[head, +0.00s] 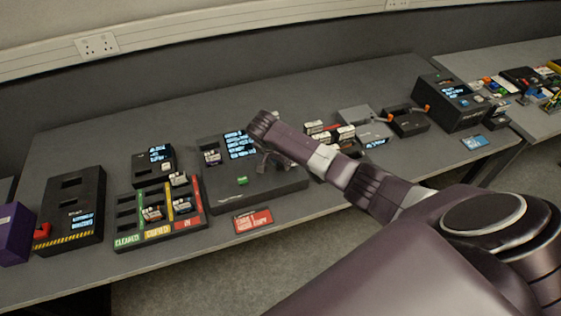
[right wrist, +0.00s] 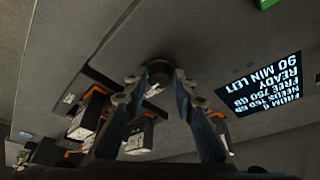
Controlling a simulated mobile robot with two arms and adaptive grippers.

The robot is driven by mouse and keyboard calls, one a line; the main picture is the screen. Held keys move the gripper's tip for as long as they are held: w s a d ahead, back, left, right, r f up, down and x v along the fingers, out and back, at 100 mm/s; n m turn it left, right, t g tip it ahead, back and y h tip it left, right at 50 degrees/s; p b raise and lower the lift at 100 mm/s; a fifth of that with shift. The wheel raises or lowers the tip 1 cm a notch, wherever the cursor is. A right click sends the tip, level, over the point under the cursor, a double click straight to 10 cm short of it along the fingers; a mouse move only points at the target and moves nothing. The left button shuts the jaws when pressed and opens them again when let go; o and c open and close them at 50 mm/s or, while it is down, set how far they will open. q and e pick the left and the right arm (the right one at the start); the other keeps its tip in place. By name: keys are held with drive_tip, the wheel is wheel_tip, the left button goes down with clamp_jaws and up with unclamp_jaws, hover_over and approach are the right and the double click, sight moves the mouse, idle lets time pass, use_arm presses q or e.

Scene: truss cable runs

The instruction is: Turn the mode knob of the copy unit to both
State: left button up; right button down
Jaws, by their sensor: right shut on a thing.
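The copy unit (head: 222,194) is a wide dark box on the bench, with a lit screen (head: 238,145) and a green button (head: 242,181). My right gripper (head: 263,167) reaches down over its right part, and the arm covers some of the top. In the right wrist view, my right gripper (right wrist: 158,80) has its fingertips on both sides of the mode knob (right wrist: 160,66), a dark round knob, and is shut on it. The knob's marking cannot be read. The screen, upside down there (right wrist: 262,84), reads "READY" and "90 MIN LEFT". My left gripper is not in view.
A tray (head: 128,222) with green, yellow and red lanes stands left of the unit, and a red card (head: 254,221) lies in front. Small labelled blocks (head: 318,132) stand to the right, close beside my right arm. A dark device (head: 455,112) stands farther right.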

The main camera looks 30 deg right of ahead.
drive_tip(key=c, duration=1.6)
unclamp_jaws()
drive_tip(key=v, duration=1.2)
drive_tip(key=shift+s, duration=0.1)
